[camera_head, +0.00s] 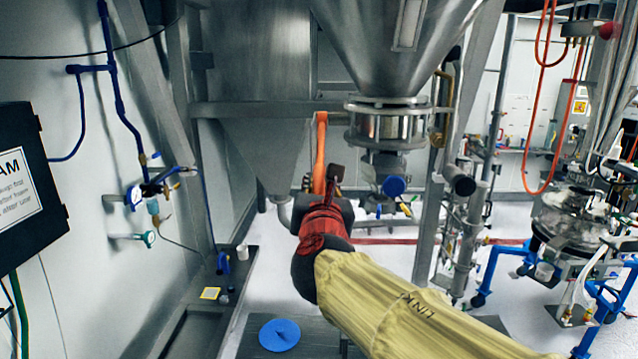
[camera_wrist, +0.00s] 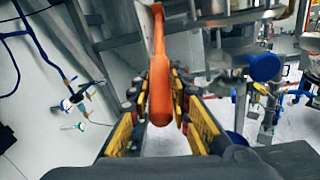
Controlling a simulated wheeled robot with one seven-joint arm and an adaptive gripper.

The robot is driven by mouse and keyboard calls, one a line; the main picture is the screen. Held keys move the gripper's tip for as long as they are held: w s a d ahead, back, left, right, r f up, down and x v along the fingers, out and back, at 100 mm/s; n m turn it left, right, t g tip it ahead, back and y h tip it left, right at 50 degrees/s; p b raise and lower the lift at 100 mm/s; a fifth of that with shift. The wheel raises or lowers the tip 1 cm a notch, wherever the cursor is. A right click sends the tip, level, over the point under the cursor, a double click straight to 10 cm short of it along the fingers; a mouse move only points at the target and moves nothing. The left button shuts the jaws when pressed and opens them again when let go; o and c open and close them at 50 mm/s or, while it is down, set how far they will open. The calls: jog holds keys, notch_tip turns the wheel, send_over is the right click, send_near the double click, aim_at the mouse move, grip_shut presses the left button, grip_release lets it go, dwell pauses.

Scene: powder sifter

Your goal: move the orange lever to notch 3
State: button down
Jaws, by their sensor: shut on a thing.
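The orange lever (camera_head: 320,150) hangs in front of the steel hopper, left of the sifter's outlet. In the wrist view the orange lever (camera_wrist: 160,75) runs down from the top, and its rounded end lies between my fingers. My gripper (camera_head: 322,185) is at the lower part of the lever in the head view. In the wrist view my gripper (camera_wrist: 161,95) is shut on the lever, with one black and yellow finger on each side. The notches do not show clearly, so I cannot tell which notch the lever is at.
A steel outlet with a blue round cap (camera_head: 394,186) is close to the right of my gripper. A steel post (camera_head: 440,200) stands further right. Gauges and blue pipes (camera_head: 135,195) are on the left wall. A blue disc (camera_head: 279,335) lies low in front.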

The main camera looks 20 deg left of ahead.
jog(key=shift+f, duration=0.1)
dwell(0.5)
jog(key=b, duration=0.2)
jog(key=shift+w+f+b, duration=0.1)
jog(key=shift+f+b, duration=0.25)
jog(key=shift+f, duration=0.05)
jog(key=f+t+b, duration=0.1)
jog(key=b, duration=0.5)
jog(key=w+f+t+b, duration=0.1)
jog(key=f+b, duration=0.1)
jog(key=b, duration=0.4)
jog(key=w+f+y+b, duration=0.1)
jog(key=b, duration=0.6)
jog(key=shift+w+a+f+t, duration=0.25)
jog(key=shift+a+f+t, duration=0.05)
jog(key=shift+a+t, duration=0.1)
jog(key=shift+r, duration=0.1)
jog(key=c, duration=1.6)
grip_release()
jog(key=shift+c, duration=0.2)
